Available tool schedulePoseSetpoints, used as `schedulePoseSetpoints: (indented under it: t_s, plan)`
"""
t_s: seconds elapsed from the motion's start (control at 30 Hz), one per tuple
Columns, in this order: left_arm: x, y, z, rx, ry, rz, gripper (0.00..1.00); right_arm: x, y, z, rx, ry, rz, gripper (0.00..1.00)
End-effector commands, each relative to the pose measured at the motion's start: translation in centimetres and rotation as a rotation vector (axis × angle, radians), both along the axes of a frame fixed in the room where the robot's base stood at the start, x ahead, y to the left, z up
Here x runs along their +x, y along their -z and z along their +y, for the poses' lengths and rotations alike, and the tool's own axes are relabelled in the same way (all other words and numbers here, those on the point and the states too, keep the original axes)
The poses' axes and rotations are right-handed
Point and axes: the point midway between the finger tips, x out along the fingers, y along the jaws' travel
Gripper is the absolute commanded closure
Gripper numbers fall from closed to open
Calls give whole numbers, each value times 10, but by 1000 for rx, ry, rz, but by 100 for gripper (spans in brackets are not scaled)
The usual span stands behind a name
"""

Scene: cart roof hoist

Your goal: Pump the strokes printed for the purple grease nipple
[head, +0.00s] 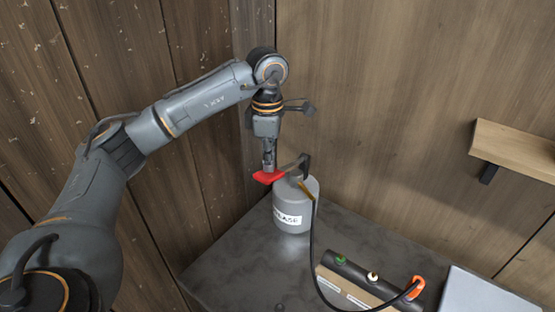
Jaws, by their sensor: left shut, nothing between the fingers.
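A grey grease canister (294,208) with a partly visible label stands on a dark table. Its red lever handle (267,177) sticks out to the left at the top. My left gripper (268,166) points down with shut, empty fingers right at the red handle; whether they touch it I cannot tell. A black hose (312,260) loops from the canister to an orange coupler (415,287) at the right end of a dark bar (357,273). The bar carries a green nipple (340,261) and a cream nipple (373,276). No purple shows; the coupler covers its spot. My right gripper is out of view.
Printed labels (345,291) in front of the bar are too small to read. A light grey panel (485,292) lies at the right. A wooden shelf (515,147) juts from the right wall. Wooden walls stand close behind the table (240,262), whose left part is clear.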

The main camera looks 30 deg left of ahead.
Motion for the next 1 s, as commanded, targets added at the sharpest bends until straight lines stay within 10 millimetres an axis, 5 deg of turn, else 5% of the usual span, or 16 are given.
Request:
schedulePoseSetpoints:
  t_s: [0.57,1.0]
  plan:
    - [0,-13,0,0,0,-1,100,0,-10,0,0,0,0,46]
    - [0,-56,0,0,0,-1,100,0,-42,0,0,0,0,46]
